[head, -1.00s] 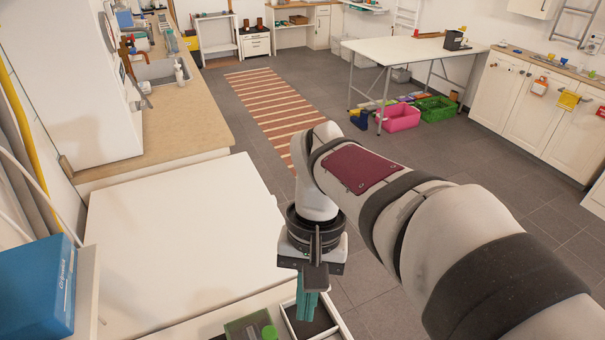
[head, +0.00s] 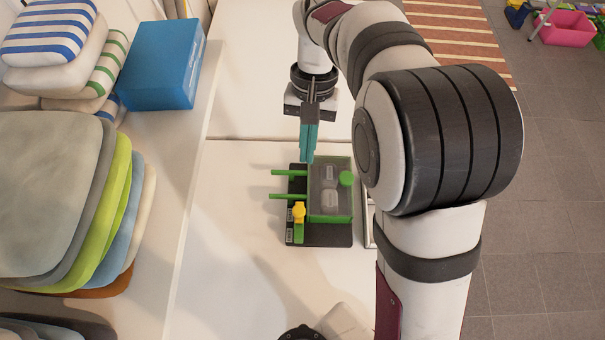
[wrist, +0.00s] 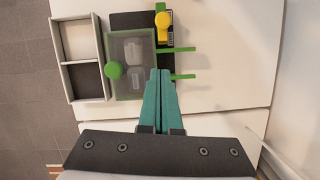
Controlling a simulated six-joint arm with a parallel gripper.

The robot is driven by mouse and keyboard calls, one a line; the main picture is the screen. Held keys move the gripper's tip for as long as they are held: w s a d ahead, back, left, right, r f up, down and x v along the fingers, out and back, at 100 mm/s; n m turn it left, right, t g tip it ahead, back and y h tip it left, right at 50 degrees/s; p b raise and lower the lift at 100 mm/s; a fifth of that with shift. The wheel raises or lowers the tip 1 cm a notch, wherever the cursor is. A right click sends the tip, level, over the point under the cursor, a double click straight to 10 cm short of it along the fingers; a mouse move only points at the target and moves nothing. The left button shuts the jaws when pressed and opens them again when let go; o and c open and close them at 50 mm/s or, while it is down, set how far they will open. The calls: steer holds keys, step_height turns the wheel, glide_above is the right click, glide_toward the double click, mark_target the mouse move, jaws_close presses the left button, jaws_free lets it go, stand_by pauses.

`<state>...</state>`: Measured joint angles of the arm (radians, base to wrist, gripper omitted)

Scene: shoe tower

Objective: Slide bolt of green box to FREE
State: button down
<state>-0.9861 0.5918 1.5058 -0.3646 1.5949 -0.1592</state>
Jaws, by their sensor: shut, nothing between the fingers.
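The green box (head: 330,208) stands on a dark base plate (head: 325,235) on the white table, with a clear lid over pale contents and a round green knob (head: 346,179). Two thin green rods (head: 283,196) stick out to its left, one of them likely the bolt. A yellow piece (head: 298,211) sits on the green strip along that side. In the wrist view the box (wrist: 122,80) lies beyond the fingers, with the rods (wrist: 180,50) to the right. My gripper (head: 307,158) is shut and empty, its teal fingertips pointing down near the box's far edge; contact cannot be told.
A white divided tray (wrist: 79,60) stands beside the box, partly behind my arm in the head view. A shelf at left holds folded cushions (head: 60,200) and a blue box (head: 162,62). The table left of the rods is clear.

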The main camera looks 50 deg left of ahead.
mark_target(301, 212)
steer(key=s+d+f, duration=0.1)
steer(key=s+f, duration=0.1)
steer(key=f, duration=0.1)
steer(key=s+d+f, duration=0.1)
steer(key=f, duration=0.1)
steer(key=shift+s+d+f, duration=0.15)
steer(key=shift+s+d, duration=0.15)
steer(key=shift+s, duration=0.05)
steer(key=shift+s+d+f, duration=0.1)
steer(key=shift+s+d, duration=0.2)
steer(key=shift+s, duration=0.05)
steer(key=shift+s+d, duration=1.3)
